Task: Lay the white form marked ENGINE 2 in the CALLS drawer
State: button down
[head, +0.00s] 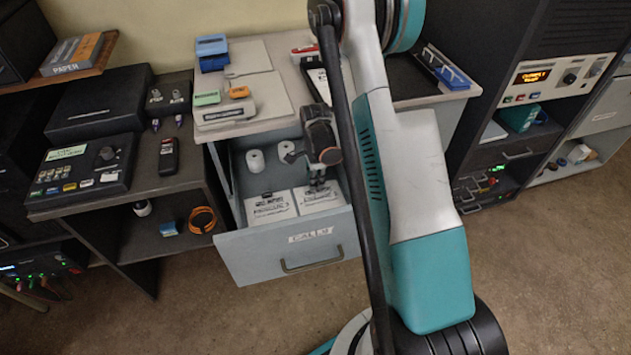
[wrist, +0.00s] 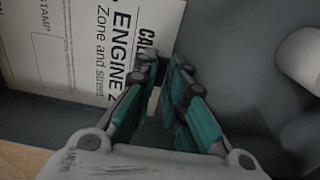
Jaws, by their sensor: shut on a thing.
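The white form marked ENGINE 2 (wrist: 98,35) shows in the wrist view, its printed edge at my gripper's fingertips (wrist: 160,75). In the head view I take it to be the right-hand white form (head: 322,201), inside the open CALLS drawer (head: 335,243). My gripper (head: 318,184) points down into the drawer and is shut on the form's edge. The form looks flat, at or close to the drawer floor; I cannot tell if it touches. My fingers hide part of its edge.
Another white form (head: 269,208) lies beside it on the left in the drawer. White rolls (head: 255,160) stand at the drawer's back. The counter above (head: 262,85) holds trays and small boxes. A black console (head: 85,170) stands left; open floor lies in front.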

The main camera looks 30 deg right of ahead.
jog(key=c, duration=1.6)
grip_release()
jog(key=shift+c, duration=0.2)
jog(key=shift+r, duration=0.1)
notch_tip(320, 180, up, 12)
jog(key=p, duration=0.4)
